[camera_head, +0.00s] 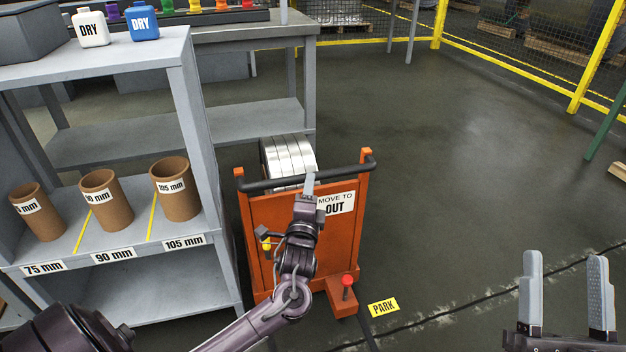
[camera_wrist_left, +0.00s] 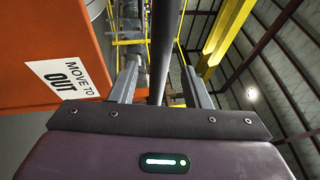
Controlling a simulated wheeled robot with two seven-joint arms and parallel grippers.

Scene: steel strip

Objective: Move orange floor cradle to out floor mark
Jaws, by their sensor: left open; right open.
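The orange floor cradle (camera_head: 335,235) stands beside the grey shelf, with silver steel strip coils (camera_head: 285,157) on it. A black handle bar (camera_head: 345,166) runs across its top, and a "MOVE TO OUT" sign (camera_head: 338,202) is on its panel. My left gripper (camera_head: 310,182) is at the bar. In the left wrist view, the bar (camera_wrist_left: 163,45) passes between the open fingers, and the sign (camera_wrist_left: 66,78) shows at left. My right gripper (camera_head: 566,268) is open and empty at the lower right. No out floor mark is visible.
A yellow PARK label (camera_head: 383,307) and a dark floor line (camera_head: 480,300) lie by the cradle. A red-knobbed pedal (camera_head: 347,282) sticks out at its base. The shelf (camera_head: 115,248) with brown cores is close at left. Open floor (camera_head: 470,180) lies to the right, bounded by yellow fencing (camera_head: 520,75).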

